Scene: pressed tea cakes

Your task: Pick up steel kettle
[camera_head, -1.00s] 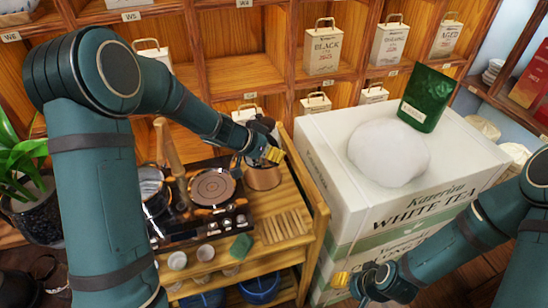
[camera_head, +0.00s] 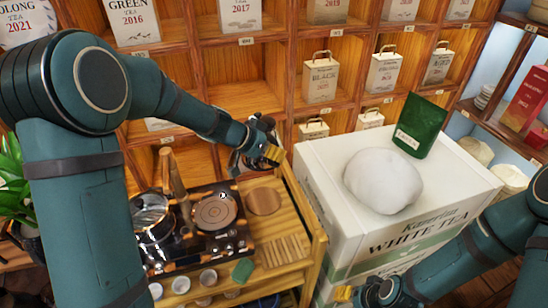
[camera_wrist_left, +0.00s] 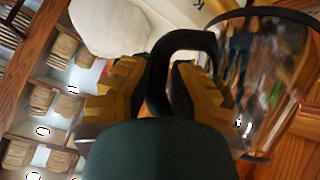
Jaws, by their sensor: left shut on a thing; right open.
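The steel kettle shows in the left wrist view (camera_wrist_left: 268,85), with a shiny, reflective body and a black handle (camera_wrist_left: 182,45). My left gripper (camera_wrist_left: 152,88) is shut on that handle, its yellow ridged fingers on either side. In the head view, my left gripper (camera_head: 268,152) holds the kettle (camera_head: 257,163) above the round wooden pad (camera_head: 263,201), which shows bare. The arm and gripper hide much of the kettle there. My right gripper (camera_head: 352,293) is open and empty, low beside the white tea box (camera_head: 345,225).
The wooden tea cart (camera_head: 300,225) carries a stove with a pot (camera_head: 152,214), a burner disc (camera_head: 214,211), several small cups and a green sponge (camera_head: 243,270). A white lump (camera_head: 383,180) and a green pouch (camera_head: 420,125) are on the box. Shelves stand behind.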

